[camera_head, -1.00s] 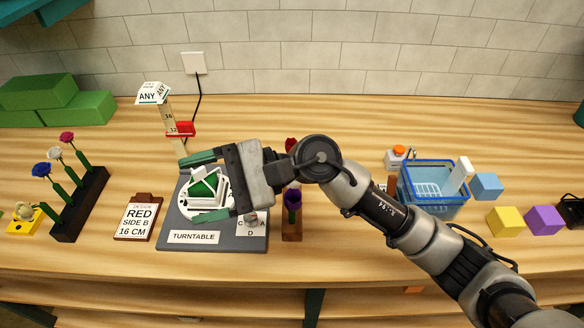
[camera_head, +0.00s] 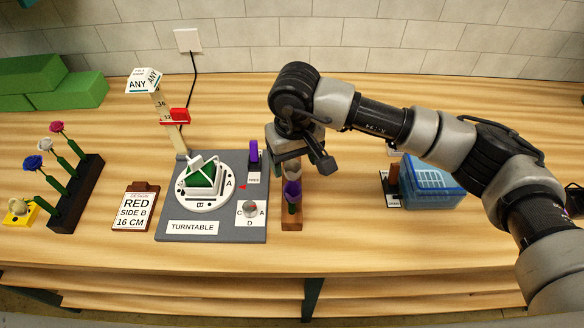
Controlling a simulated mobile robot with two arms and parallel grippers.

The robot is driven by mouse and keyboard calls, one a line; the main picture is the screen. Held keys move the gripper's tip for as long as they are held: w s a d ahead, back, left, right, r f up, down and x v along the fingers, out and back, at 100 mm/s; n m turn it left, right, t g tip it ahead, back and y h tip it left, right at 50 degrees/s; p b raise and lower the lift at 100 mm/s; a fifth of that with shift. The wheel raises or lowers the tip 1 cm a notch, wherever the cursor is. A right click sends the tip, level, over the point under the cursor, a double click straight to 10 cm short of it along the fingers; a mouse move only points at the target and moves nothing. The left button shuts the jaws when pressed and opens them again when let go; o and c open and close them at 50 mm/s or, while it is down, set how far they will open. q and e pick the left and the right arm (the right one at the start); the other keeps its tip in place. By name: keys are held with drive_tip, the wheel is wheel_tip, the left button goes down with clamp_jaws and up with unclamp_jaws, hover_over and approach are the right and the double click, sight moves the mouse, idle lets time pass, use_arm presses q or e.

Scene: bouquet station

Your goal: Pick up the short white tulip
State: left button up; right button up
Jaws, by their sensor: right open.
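A dark wooden flower rack (camera_head: 291,223) stands right of the turntable. It holds a purple tulip (camera_head: 292,190) in front and a pale, whitish bloom (camera_head: 292,168) just behind it, which looks like the white tulip. My right gripper (camera_head: 298,160) is over the rear of this rack, pointing down, with its jaws open. One finger is left of the pale bloom and the other is to its right. The gripper hides the rack's far end and part of the bloom, so I cannot tell whether it touches. My left gripper is not in view.
The grey turntable (camera_head: 188,239) with a green piece is close on the left. A clipboard (camera_head: 134,208) and another rack (camera_head: 78,196) of blue, white and pink flowers are farther left. A blue basket (camera_head: 431,185) stands right, partly behind my arm. The table front is clear.

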sight(292, 174)
drive_tip(key=shift+a+f+p, duration=0.1)
drive_tip(key=shift+f+p, duration=0.2)
drive_tip(key=shift+p, duration=0.05)
drive_tip(key=f, duration=0.1)
drive_tip(key=f+p, duration=0.2)
drive_tip(key=shift+w+a+f, duration=0.2)
drive_tip(key=shift+w+f, duration=0.05)
drive_tip(key=shift+f, duration=0.55)
drive_tip(key=c, duration=0.8)
